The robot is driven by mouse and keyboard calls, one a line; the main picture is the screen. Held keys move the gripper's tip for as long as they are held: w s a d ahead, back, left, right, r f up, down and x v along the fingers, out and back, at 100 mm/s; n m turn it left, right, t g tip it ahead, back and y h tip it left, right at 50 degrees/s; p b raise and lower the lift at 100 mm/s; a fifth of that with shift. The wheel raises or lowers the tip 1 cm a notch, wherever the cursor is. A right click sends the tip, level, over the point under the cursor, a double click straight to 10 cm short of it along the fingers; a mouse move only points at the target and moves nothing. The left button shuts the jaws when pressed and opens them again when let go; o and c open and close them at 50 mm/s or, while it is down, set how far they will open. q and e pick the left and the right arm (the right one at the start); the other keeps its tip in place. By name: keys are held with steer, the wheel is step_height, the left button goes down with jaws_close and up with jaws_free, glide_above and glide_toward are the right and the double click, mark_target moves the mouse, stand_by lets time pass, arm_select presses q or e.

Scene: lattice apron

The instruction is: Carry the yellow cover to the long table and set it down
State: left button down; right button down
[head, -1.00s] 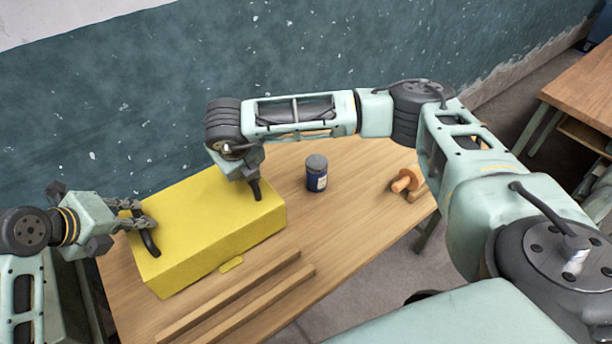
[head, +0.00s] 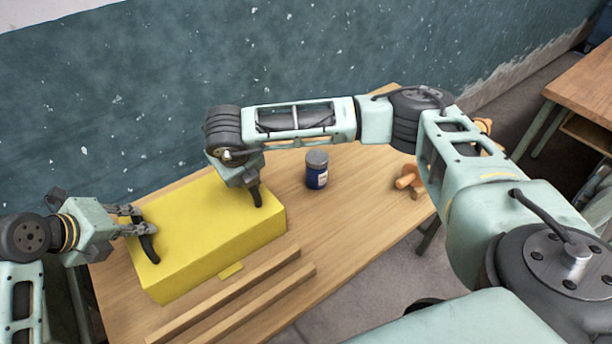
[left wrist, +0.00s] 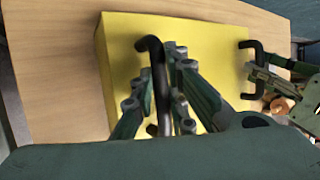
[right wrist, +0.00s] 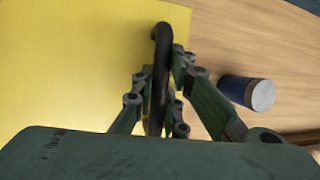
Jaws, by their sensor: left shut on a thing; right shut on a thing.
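The yellow cover (head: 205,225) is a box shape with a black handle near each end, above the wooden table (head: 352,215) at left. I cannot tell whether it touches the tabletop. My left gripper (head: 142,228) is shut on its left handle, which also shows in the left wrist view (left wrist: 152,50). My right gripper (head: 252,180) is shut on its right handle, seen in the right wrist view (right wrist: 161,50). The cover's underside is hidden. A second wooden table (head: 588,88) stands at the far right; I cannot tell which table is the long one.
A dark blue jar with a grey lid (head: 316,170) stands right of the cover. Orange-brown wooden pieces (head: 408,178) lie farther right, partly behind my right arm. Two wooden strips (head: 262,305) run along the table's front. A blue-green wall (head: 200,80) rises behind.

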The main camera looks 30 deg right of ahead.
arm_select(q)
steer(key=shift+w+a+f, duration=0.2)
steer(key=shift+f, duration=0.05)
arm_select(e)
steer(key=shift+d+f, duration=0.2)
steer(key=shift+f, duration=0.15)
arm_select(q)
steer(key=c, duration=2.1)
jaws_free()
steer(key=shift+s, duration=0.1)
arm_select(e)
steer(key=c, duration=2.1)
jaws_free()
steer(key=shift+s+r, duration=0.1)
arm_select(q)
steer(key=o, duration=0.4)
steer(key=shift+s+d+r, duration=0.1)
steer(key=shift+c, duration=0.2)
arm_select(e)
steer(key=o, duration=0.4)
steer(key=shift+a, duration=0.1)
steer(key=shift+c, duration=0.2)
steer(key=shift+a+r, duration=0.1)
steer(key=shift+r, duration=0.05)
arm_select(q)
steer(key=v, duration=1.2)
arm_select(e)
steer(key=v, duration=1.2)
